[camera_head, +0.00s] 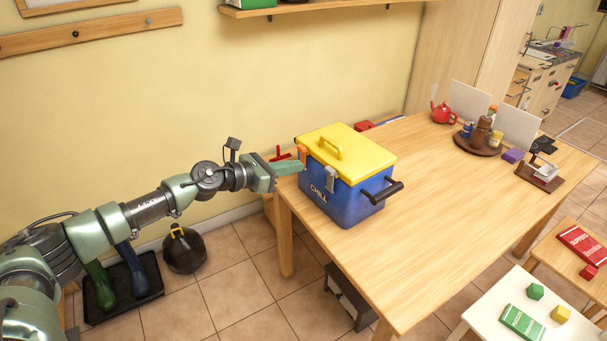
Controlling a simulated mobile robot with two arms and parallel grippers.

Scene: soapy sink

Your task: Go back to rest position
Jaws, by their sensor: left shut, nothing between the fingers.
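My left gripper (288,167) shows at the end of my left arm, which reaches in from the left. It is shut and empty, right beside the left side of a blue cooler (345,190) marked CHILL. Whether its tips touch the cooler I cannot tell. The cooler's yellow lid (345,152) is closed, with its yellow handle on top. The cooler stands upright near the left end of the wooden table (420,220). My right gripper is not in view.
A red teapot (444,113), a round tray (464,146) with bottles and a small stand (540,177) are at the table's far side. A black ball-shaped thing (184,253) and a boot tray (97,312) lie on the floor. The table's near half is clear.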

